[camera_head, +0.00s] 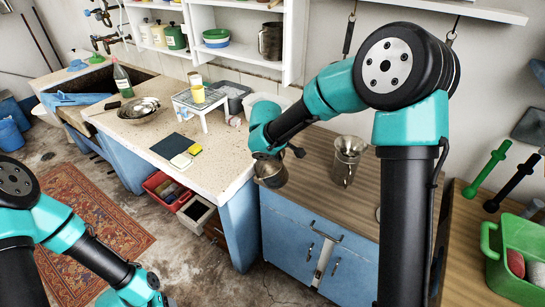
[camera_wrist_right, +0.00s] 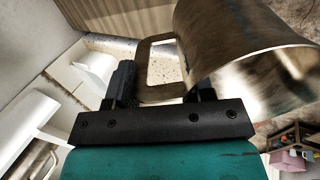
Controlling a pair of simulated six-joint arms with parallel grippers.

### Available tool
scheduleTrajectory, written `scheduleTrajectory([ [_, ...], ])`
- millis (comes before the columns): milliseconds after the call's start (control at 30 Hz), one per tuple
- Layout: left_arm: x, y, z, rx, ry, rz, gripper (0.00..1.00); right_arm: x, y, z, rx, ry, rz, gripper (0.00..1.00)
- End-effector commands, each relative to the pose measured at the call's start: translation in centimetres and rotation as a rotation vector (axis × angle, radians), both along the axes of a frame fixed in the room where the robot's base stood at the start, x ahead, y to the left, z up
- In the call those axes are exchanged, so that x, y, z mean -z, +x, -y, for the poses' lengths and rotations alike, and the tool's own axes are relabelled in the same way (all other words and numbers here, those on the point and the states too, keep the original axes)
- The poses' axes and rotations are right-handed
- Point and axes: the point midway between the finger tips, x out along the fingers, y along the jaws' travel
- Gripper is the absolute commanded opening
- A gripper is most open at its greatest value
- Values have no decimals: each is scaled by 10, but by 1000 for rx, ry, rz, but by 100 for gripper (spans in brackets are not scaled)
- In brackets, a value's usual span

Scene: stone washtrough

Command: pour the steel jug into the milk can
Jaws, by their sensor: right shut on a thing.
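The steel jug (camera_head: 271,174) hangs in my right gripper (camera_head: 270,156), left of the milk can and over the left part of the wood-topped cabinet. In the right wrist view the jug (camera_wrist_right: 235,40) is large and close. My right gripper (camera_wrist_right: 160,88) is shut on its squared handle (camera_wrist_right: 155,68) there. The jug's contents are hidden. The milk can (camera_head: 346,168), grey metal with a flared mouth, stands upright on the wooden top, apart from the jug. My left gripper (camera_head: 152,284) is low at the left, over the floor; its fingers are not clear.
The wooden top (camera_head: 315,180) is clear around the can. A stone counter (camera_head: 150,150) at the left holds a metal bowl (camera_head: 138,112), a small white rack (camera_head: 200,98) and a bottle (camera_head: 122,80). A green caddy (camera_head: 505,265) stands at the right.

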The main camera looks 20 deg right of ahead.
Motion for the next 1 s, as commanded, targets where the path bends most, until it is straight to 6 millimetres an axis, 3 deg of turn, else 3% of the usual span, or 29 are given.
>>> scheduleTrajectory([
  [400,0,0,0,0,0,0,57,-22,1,30,-455,17,-21,0],
  [1000,0,0,0,0,0,0,57,-44,3,64,-850,24,-52,0],
])
